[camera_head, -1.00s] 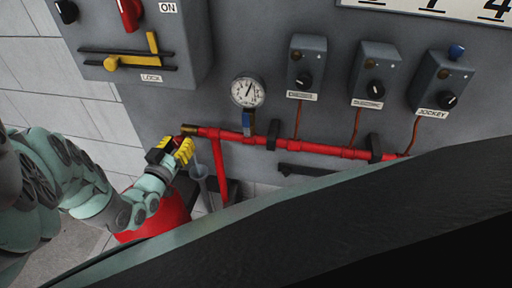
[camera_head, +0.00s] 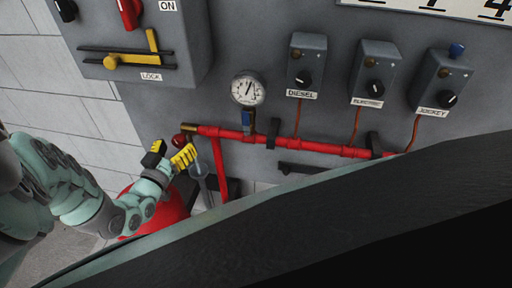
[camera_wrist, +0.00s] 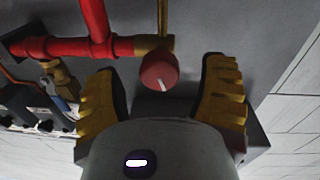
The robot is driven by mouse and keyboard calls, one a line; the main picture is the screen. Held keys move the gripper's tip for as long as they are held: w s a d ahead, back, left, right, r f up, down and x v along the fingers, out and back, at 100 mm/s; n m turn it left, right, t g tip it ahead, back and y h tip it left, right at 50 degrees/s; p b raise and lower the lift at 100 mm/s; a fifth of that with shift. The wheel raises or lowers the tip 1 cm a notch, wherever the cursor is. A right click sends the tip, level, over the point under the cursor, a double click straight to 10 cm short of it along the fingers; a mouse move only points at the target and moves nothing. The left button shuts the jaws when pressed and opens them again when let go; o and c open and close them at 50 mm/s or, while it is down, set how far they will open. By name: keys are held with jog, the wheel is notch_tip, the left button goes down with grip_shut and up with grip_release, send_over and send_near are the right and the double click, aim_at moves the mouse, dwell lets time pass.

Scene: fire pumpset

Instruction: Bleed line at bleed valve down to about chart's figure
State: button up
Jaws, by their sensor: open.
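The bleed valve's red knob (camera_head: 179,141) sits by the brass left end of the red pipe (camera_head: 320,149). In the wrist view the knob (camera_wrist: 159,71) shows a white mark on its face. My gripper (camera_head: 168,152) is open just below and left of the knob. In the wrist view the knob appears between the spread yellow fingers, with a visible gap on each side. The round white pressure gauge (camera_head: 248,88) stands above the pipe, its dark needle pointing up and slightly right. Its figures are too small to read. A white board (camera_head: 440,6) with large figures is cut off at the top right.
A blue-handled valve (camera_head: 247,121) is below the gauge. Switch boxes labelled diesel (camera_head: 307,62), electric (camera_head: 374,72) and jockey (camera_head: 441,80) are to the right. A grey funnel-like tube (camera_head: 198,168) and a red rounded vessel (camera_head: 160,212) are near my gripper.

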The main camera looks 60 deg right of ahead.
jog(key=v, duration=1)
dwell(0.4)
jog(key=shift+s+a, duration=0.1)
jog(key=shift+a, duration=0.05)
jog(key=shift+r, duration=0.1)
dwell(0.3)
